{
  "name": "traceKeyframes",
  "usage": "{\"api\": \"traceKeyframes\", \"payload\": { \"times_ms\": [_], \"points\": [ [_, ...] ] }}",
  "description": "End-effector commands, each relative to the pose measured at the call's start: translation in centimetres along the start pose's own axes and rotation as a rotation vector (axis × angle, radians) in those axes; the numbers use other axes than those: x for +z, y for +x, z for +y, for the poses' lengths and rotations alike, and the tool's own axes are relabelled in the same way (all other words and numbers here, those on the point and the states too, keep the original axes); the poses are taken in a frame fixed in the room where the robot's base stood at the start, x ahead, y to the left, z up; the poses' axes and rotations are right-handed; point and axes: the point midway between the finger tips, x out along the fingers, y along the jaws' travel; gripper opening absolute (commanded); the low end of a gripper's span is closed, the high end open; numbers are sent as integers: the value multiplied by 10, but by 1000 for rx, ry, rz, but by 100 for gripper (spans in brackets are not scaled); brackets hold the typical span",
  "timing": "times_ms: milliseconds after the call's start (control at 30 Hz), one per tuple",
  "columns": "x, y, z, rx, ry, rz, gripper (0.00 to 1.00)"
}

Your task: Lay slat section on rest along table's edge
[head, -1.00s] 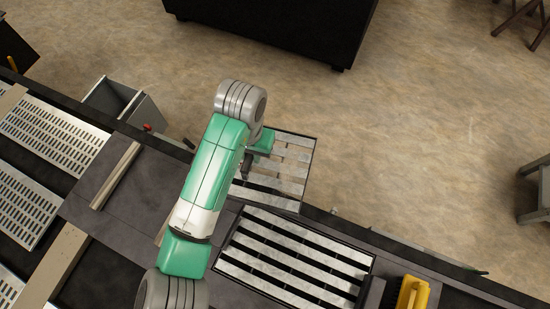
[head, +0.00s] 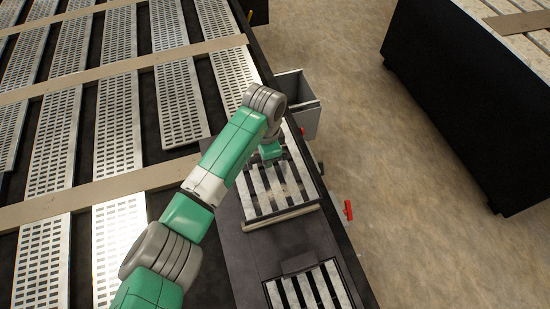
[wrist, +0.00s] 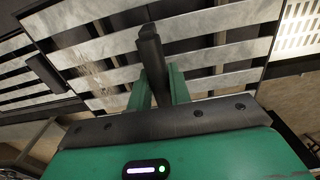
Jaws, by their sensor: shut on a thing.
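The slat section (head: 268,203), a dark frame with several pale grey slats, is over the dark plate along the table's right edge in the head view. The rest shows as a pale batten (head: 280,219) at the section's near end; its other parts are hidden. I cannot tell whether the section touches it. My gripper (head: 271,152) is shut on the section near its far end. In the wrist view, the dark finger (wrist: 151,48) is at a bar of the slat section (wrist: 105,76). The arm hides part of the section's left side.
A second slatted panel (head: 312,287) is set in the plate nearer me. A grey bin (head: 302,118) stands just off the table edge. Perforated panels (head: 118,130) and long beams (head: 120,187) cover the left. Open floor lies right.

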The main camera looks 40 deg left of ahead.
Motion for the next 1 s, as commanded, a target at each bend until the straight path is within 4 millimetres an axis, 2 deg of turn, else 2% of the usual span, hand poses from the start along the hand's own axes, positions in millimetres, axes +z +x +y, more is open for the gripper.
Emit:
{"api": "traceKeyframes", "payload": {
  "times_ms": [267, 800, 1000],
  "points": [
    [-1, 6, -1, -3, -1, 2, 0],
    [0, 55, 0, -3, -1, 1, 0],
    [0, 66, 0, -4, -1, 2, 0]
  ]
}}
